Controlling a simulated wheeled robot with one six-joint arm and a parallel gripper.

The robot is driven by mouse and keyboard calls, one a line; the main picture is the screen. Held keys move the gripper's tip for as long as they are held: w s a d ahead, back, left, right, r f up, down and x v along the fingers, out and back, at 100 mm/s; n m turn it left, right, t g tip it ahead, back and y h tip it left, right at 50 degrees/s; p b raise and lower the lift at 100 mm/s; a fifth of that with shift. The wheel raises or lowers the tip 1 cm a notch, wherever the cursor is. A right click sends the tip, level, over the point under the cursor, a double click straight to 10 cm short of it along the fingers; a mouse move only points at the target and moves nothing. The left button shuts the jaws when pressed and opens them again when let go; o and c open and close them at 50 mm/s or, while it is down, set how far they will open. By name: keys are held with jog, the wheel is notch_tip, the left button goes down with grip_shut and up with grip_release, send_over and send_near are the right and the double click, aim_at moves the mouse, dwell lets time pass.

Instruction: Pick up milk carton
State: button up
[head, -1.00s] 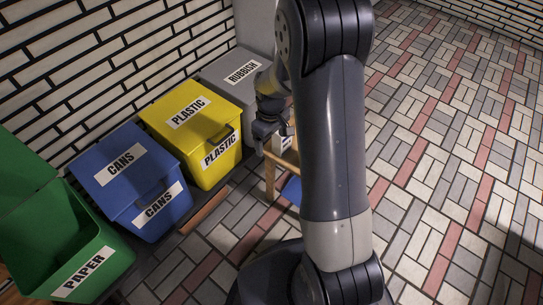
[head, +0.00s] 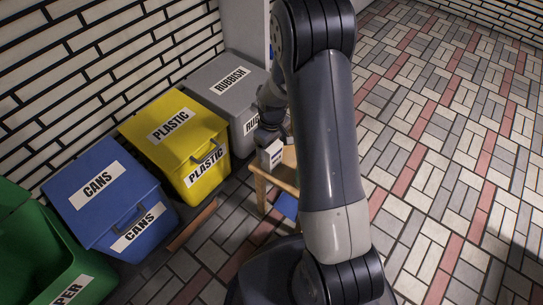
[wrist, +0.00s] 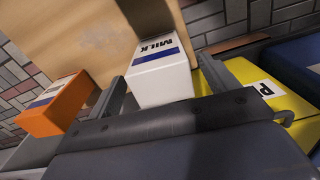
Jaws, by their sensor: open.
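The milk carton (wrist: 162,78) is white with a blue band and the word MILK. In the wrist view it stands in the gap between the fingers of my gripper (wrist: 165,88), on a light wooden table. In the head view the carton (head: 271,156) is at the table's near left edge, just below my gripper (head: 270,135). My gripper is open, with a finger on either side of the carton. I cannot tell whether either finger touches it. My arm hides part of the table.
An orange carton (wrist: 52,108) stands left of the milk carton in the wrist view. The wooden table (head: 284,172) is beside the grey rubbish bin (head: 225,85), yellow plastic bin (head: 178,140), blue cans bin (head: 110,200) and green bin (head: 40,255). Tiled floor is free at right.

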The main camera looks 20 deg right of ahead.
notch_tip(320, 180, down, 4)
jog(key=shift+w+a+r+b, duration=0.1)
jog(key=shift+b, duration=0.4)
jog(key=shift+c, duration=0.3)
jog(key=c, duration=1)
jog(key=shift+r, duration=0.1)
